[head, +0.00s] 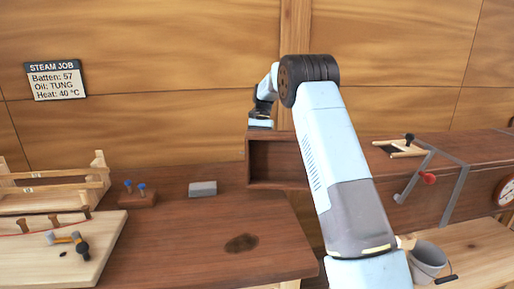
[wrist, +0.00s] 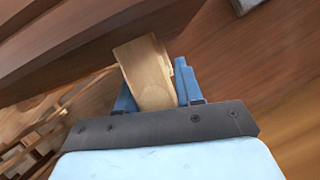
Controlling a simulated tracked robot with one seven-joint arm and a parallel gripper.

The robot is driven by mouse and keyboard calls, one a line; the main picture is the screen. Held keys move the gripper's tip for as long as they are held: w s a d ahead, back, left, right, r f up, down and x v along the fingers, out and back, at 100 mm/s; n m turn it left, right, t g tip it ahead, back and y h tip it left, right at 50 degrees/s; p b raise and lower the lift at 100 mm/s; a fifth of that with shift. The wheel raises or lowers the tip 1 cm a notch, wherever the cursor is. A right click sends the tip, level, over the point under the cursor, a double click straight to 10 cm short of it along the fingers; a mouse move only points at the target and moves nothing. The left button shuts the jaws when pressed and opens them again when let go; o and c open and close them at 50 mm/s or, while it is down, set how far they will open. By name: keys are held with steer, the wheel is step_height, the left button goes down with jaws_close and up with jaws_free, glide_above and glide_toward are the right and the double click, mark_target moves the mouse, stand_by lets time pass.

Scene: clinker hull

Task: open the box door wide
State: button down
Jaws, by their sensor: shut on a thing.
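The long brown wooden box (head: 400,188) lies across the right side of the head view. Its left end (head: 275,157) shows a dark, framed recess; I cannot clearly tell the door panel from the frame there. My gripper (head: 260,124) is at the top left of that end, its fingertips hidden in the head view. In the wrist view, my gripper (wrist: 160,92) is shut on a pale wooden handle (wrist: 145,72), with a blue finger on either side. Dark brown wood (wrist: 70,45) lies just beyond the handle. How far the door stands open is unclear.
A grey block (head: 203,188) and a small stand with blue-topped pegs (head: 137,195) sit on the bench (head: 205,245) left of the box. A grey bucket (head: 428,260) stands at the lower right. The bench surface before the recess is mostly clear.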

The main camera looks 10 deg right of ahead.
steer(key=shift+f, duration=0.1)
steer(key=c, duration=1)
jaws_free()
steer(key=shift+w, duration=0.1)
steer(key=v, duration=1.3)
steer(key=shift+r, duration=0.4)
steer(key=shift+r, duration=0.1)
